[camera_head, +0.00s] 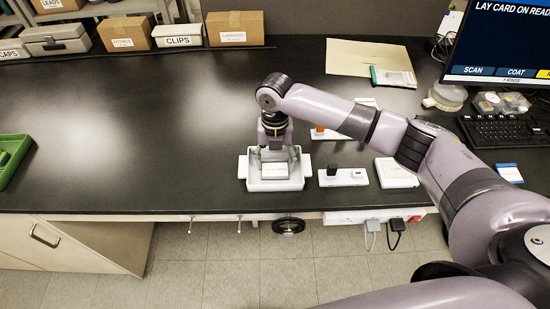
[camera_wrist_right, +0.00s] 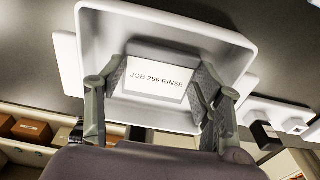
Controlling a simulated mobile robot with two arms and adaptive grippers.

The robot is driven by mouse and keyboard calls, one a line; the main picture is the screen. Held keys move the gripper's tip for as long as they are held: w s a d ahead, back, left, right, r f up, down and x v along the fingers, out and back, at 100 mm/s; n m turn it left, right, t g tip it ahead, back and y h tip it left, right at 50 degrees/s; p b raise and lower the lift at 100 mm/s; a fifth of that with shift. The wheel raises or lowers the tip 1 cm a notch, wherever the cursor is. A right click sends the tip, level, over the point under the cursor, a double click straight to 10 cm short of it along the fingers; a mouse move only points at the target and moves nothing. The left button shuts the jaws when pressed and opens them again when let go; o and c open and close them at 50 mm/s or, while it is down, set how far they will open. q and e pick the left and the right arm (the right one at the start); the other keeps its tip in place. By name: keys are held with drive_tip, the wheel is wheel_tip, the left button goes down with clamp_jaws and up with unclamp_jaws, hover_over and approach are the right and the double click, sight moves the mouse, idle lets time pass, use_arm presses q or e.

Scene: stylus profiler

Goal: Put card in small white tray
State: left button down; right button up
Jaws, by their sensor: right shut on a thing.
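The white card (camera_wrist_right: 156,78) reads "JOB 256 RINSE" in the right wrist view. It also shows in the head view (camera_head: 275,171), inside the outline of the small white tray (camera_head: 258,185). The tray, with side handles, stands near the table's front edge; its rim shows in the right wrist view (camera_wrist_right: 225,35). My right gripper (camera_head: 277,158) points down over the tray, its fingers at both sides of the card and shut on it. I cannot tell whether the card touches the tray floor. My left gripper is not in view.
A white block with a dark part (camera_head: 343,177) and a flat white box (camera_head: 395,173) stand right of the tray. A green bin (camera_head: 12,160) is at the far left. Labelled boxes (camera_head: 124,33) line the back. A keyboard (camera_head: 505,130) and monitor (camera_head: 500,40) are at right. The table's left-middle is clear.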

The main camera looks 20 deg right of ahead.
sight(275, 163)
drive_tip(key=shift+f, duration=0.15)
drive_tip(key=o, duration=0.8)
drive_tip(key=shift+o, duration=0.2)
wheel_tip(275, 163, up, 12)
drive_tip(key=b, duration=0.3)
drive_tip(key=shift+w, duration=0.45)
drive_tip(key=shift+d, duration=0.1)
